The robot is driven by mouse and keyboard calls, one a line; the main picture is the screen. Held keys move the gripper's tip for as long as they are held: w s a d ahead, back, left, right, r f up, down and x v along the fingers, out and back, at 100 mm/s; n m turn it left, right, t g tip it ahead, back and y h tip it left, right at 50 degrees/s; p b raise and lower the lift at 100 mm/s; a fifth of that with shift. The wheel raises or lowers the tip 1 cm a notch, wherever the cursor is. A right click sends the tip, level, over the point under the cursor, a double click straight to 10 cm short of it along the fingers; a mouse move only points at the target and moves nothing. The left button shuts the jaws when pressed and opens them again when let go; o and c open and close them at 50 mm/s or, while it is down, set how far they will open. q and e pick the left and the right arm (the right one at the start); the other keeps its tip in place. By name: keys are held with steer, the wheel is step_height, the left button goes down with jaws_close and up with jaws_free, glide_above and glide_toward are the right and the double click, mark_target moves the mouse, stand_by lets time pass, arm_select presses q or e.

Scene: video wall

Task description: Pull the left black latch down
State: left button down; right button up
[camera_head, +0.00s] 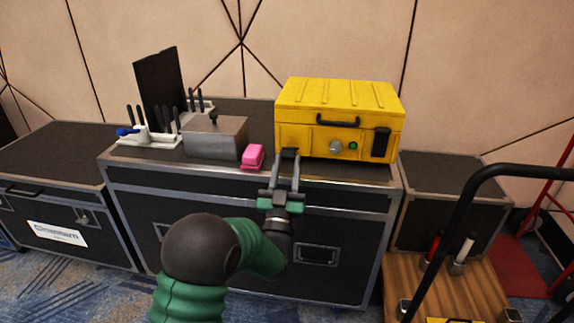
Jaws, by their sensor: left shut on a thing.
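A yellow case (340,97) sits on top of a black flight case. Its front has a black handle, a silver knob and a green button. The right black latch (380,145) stands upright on the front at the right. The left black latch (290,152) is at the lower left of the front, mostly hidden by my gripper. My left gripper (288,158) reaches up from below with its fingertips at that latch and is shut on it. My right gripper is not in view.
The black flight case (170,172) carries a pink object (253,156), a grey metal box (215,137) and a white rack (150,138) with black tools, left of the yellow case. A cart with a black rail (455,205) stands at the right.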

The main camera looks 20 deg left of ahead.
arm_select(q)
steer(key=shift+w+f, duration=0.1)
steer(key=shift+f, duration=0.3)
steer(key=c, duration=1.4)
jaws_free()
steer(key=o, duration=0.4)
steer(key=shift+w+f, duration=0.25)
steer(key=shift+w, duration=0.1)
steer(key=shift+o, duration=0.2)
steer(key=b+v, duration=0.5)
steer(key=v, duration=1.1)
steer(key=shift+s+b, duration=0.3)
steer(key=shift+s, duration=0.2)
steer(key=shift+w, duration=0.1)
